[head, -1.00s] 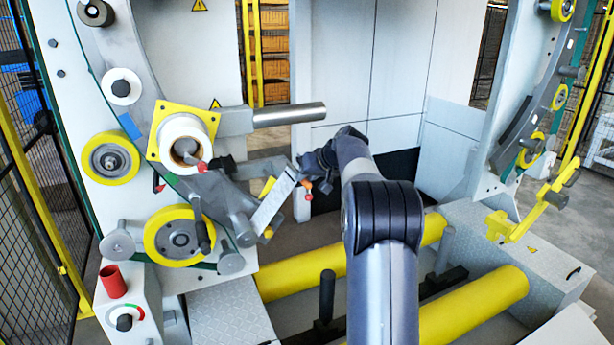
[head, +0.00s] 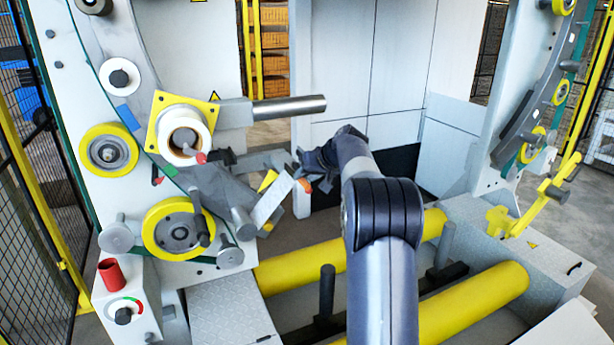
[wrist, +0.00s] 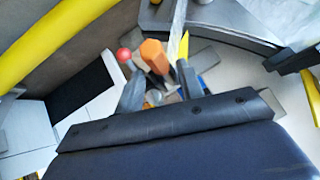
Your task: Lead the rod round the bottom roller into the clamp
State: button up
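The orange piece also shows by the gripper in the head view (head: 304,185). A red ball knob (wrist: 124,55) is left of it in the wrist view. A pale flat bar (head: 270,203) slants down-left from the gripper. The rod and clamp cannot be told apart clearly.
A spool (head: 184,138) on a yellow square plate and a metal shaft (head: 288,109) are above and left of my gripper. Long yellow floor rollers (head: 475,303) lie below, with upright dark posts (head: 327,292). Open floor shows behind the gripper.

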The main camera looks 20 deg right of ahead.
jog(key=shift+o, duration=0.8)
jog(key=shift+f, duration=0.1)
jog(key=b+v, duration=0.2)
jog(key=v, duration=0.9)
jog(key=shift+w+a, duration=0.1)
jog(key=shift+w, duration=0.05)
jog(key=p+x, duration=0.2)
jog(key=x, duration=0.8)
jog(key=shift+w, duration=0.3)
jog(key=shift+r+p, duration=0.8)
jog(key=shift+p, duration=0.05)
jog(key=shift+s, duration=0.1)
